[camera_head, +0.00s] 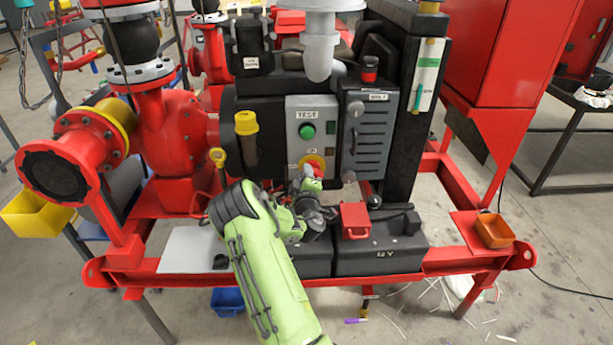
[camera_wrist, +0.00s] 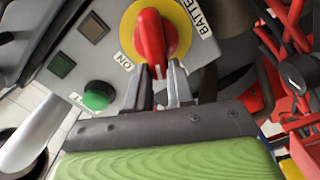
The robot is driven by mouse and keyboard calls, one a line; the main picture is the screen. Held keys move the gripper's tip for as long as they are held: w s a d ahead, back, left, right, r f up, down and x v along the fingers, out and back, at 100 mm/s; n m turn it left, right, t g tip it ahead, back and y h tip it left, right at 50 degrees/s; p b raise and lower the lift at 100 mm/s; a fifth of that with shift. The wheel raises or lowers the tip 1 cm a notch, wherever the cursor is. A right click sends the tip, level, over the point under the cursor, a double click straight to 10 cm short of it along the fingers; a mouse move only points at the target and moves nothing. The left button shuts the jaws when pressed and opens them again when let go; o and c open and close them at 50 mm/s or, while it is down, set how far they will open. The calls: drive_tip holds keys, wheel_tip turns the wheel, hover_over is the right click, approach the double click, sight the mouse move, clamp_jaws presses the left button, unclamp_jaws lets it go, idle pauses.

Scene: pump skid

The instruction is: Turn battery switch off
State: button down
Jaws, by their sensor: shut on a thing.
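The battery switch is a red rotary handle (camera_wrist: 151,40) on a round yellow plate (camera_wrist: 128,28), on the grey control box (camera_head: 312,117). Labels reading "BATTE..." and "ON" show beside it in the wrist view. In the head view the yellow plate (camera_head: 312,160) and part of the red handle show low on the box, partly covered by my arm. My gripper (camera_wrist: 159,72) is at the switch, its two fingers shut on the near end of the red handle. In the head view my gripper (camera_head: 311,184) is small and its fingertips are hard to make out.
A green button (camera_head: 306,131) under a "TEST" label sits above the switch; it also shows in the wrist view (camera_wrist: 98,95). Black batteries (camera_head: 375,250) with a red terminal cover (camera_head: 355,221) lie below. A louvred panel (camera_head: 368,130) stands right of the box.

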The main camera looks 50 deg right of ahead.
drive_tip(key=n, duration=0.2)
drive_tip(key=f+n, duration=0.1)
drive_tip(key=n, duration=0.2)
drive_tip(key=shift+w+a+f+b, duration=0.1)
drive_tip(key=shift+w+f+b, duration=0.05)
drive_tip(key=shift+b, duration=0.15)
idle(0.4)
drive_tip(key=c, duration=1)
unclamp_jaws()
drive_tip(key=b+v, duration=1.2)
drive_tip(key=v, duration=0.4)
